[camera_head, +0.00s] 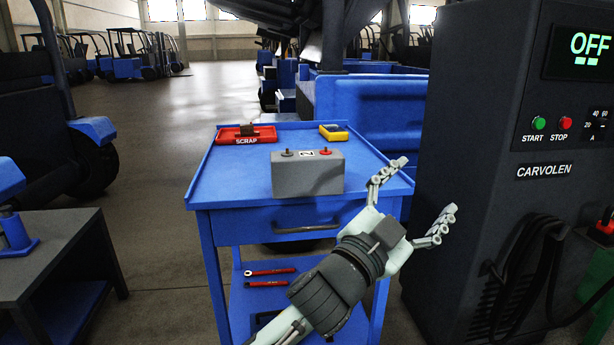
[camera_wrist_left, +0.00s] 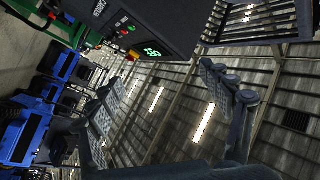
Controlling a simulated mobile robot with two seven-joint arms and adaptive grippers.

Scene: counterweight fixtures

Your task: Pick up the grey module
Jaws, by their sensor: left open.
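The grey module (camera_head: 300,178) is a box with two terminals, one dark and one red, and a small white label on top. It stands upright near the front edge of the blue cart (camera_head: 203,192) in the head view. My left gripper (camera_head: 428,190) is open and empty, to the right of the module and apart from it, by the cart's right edge. In the left wrist view the fingers of my left gripper (camera_wrist_left: 165,105) are spread with nothing between them, and the module does not show there. My right gripper is not in view.
A red scrap tray (camera_head: 228,139) holding a dark piece and a yellow item (camera_head: 334,134) lie at the cart's back. The tall CARVOLEN cabinet (camera_head: 470,180), its display reading OFF, stands close on the right. Red-handled tools (camera_head: 268,284) lie on the lower shelf.

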